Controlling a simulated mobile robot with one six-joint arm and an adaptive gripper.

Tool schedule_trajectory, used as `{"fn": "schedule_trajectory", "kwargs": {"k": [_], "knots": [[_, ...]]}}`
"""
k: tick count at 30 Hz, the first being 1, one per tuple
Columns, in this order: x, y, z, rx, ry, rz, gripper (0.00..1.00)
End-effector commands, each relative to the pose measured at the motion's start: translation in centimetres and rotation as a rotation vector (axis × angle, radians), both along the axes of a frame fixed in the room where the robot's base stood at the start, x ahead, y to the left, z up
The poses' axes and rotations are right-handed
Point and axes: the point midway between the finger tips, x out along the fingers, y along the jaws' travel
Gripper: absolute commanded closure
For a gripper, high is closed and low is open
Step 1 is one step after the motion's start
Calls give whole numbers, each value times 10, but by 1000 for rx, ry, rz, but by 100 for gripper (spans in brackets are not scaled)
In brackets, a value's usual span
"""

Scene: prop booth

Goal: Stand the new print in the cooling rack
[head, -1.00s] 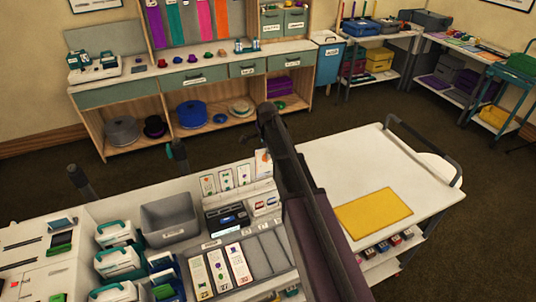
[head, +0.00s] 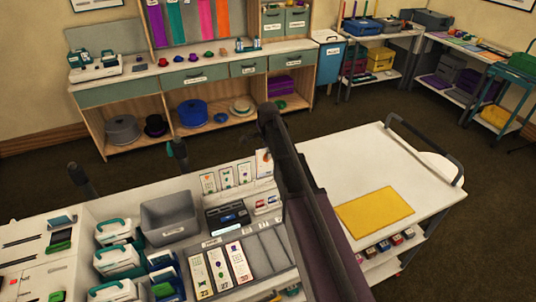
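Several narrow white print cards with small coloured pictures stand upright in a row (head: 226,178) at the back of the near workbench. A taller white card (head: 263,168) stands at the right end of this row, partly behind my dark arm. I cannot tell whether it is the new print or whether anything holds it. In front, a sloped grey slotted tray (head: 272,246) holds several long printed cards (head: 219,268) on its left, and its right slots look empty. I cannot tell which of these is the cooling rack. My gripper is hidden behind my arm.
A black printer-like device (head: 227,216) and an empty grey bin (head: 168,214) sit left of my arm. White boxes with teal handles (head: 116,262) are further left. A white cart (head: 345,165) with a yellow mat (head: 374,214) stands right, mostly clear. A shelved counter (head: 190,75) is behind.

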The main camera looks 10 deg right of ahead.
Motion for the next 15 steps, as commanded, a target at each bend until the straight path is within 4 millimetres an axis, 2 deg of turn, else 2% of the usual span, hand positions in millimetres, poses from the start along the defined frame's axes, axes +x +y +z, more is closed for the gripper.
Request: {"fn": "schedule_trajectory", "kwargs": {"k": [15], "knots": [[0,0,-14,0,-1,0,100]]}}
